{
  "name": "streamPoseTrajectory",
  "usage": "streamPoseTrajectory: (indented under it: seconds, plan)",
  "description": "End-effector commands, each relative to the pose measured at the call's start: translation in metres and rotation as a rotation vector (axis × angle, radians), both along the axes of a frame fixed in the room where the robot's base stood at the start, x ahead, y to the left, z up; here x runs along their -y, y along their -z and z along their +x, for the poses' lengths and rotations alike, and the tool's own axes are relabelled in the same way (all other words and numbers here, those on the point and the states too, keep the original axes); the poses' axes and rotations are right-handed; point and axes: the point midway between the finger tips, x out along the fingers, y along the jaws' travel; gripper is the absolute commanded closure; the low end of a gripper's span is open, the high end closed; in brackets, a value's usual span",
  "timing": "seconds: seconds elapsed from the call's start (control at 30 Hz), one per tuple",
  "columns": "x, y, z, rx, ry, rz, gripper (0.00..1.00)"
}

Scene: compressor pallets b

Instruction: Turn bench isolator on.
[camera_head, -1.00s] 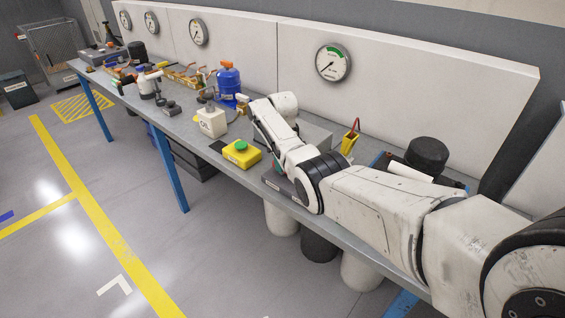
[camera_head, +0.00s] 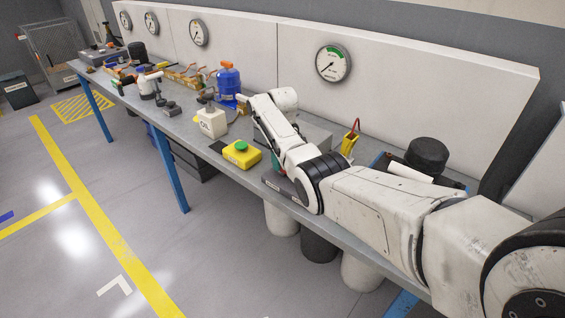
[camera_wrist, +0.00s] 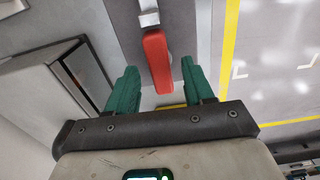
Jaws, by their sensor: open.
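In the wrist view the red lever (camera_wrist: 158,62), which I take to be the bench isolator's handle, is joined to a pale grey bracket (camera_wrist: 148,14) at the top of the picture. My gripper (camera_wrist: 158,74) is open, with one green finger on each side of the red lever. Gaps show between the lever and both fingers, so I see no contact; the depth between them is hard to tell. In the head view a bit of green finger (camera_head: 276,163) shows below my wrist, over the bench.
The grey bench (camera_head: 222,146) carries a yellow box with a green button (camera_head: 241,153), a white oil can (camera_head: 211,122) and a blue canister (camera_head: 229,82) left of my gripper. A grey box (camera_wrist: 62,85) stands close on the left in the wrist view.

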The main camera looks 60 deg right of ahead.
Motion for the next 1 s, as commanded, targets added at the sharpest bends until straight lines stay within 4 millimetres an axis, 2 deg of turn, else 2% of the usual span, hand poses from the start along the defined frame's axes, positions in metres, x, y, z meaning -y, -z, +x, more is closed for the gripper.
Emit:
streamPoseTrajectory:
  seconds: [0.3,0.5,0.7,1.0]
  plan:
    - [0.001,-0.061,0.001,0.004,0.0,-0.003,0.48]
    - [0.001,-0.086,0.001,0.002,0.0,-0.003,0.48]
    - [0.0,-0.093,0.0,0.001,0.0,-0.001,0.48]
    - [0.0,-0.093,0.0,0.001,0.0,-0.001,0.48]
